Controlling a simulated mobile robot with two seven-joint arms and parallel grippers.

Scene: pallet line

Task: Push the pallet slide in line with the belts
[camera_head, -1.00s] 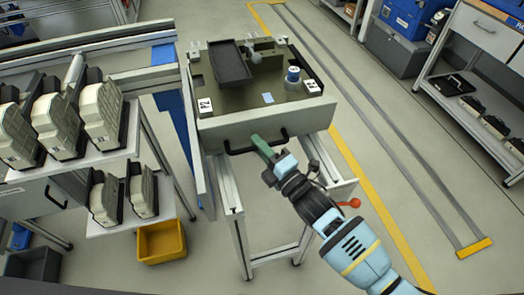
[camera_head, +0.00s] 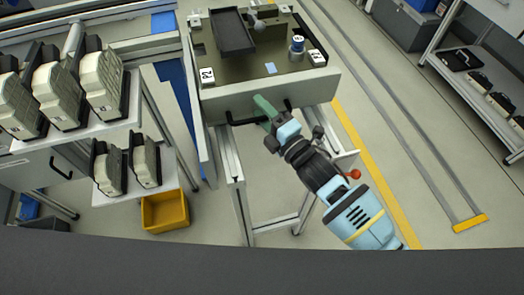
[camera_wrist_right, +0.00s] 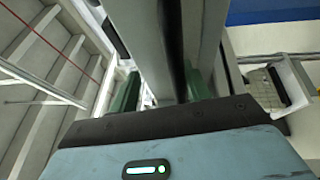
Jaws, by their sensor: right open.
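The pallet slide (camera_head: 315,92) is a shallow grey tray on a metal stand, with a black bar handle (camera_head: 240,121) on its front panel. My right gripper (camera_head: 262,105) is at this handle, its green fingers pointing at the panel. In the right wrist view the green fingers (camera_wrist_right: 160,92) stand apart, and a dark bar, apparently the handle (camera_wrist_right: 172,45), runs between them; contact cannot be told. A belt frame (camera_head: 165,77) stands left of the slide. My left gripper is not in view.
On the slide lie a black tray (camera_head: 232,35), a blue-and-white cylinder (camera_head: 297,44) and white P2-type labelled blocks (camera_head: 207,75). A rack with several pale cases (camera_head: 102,85) stands left, a yellow bin (camera_head: 165,211) below it. Open floor lies right, with a yellow line (camera_head: 365,150).

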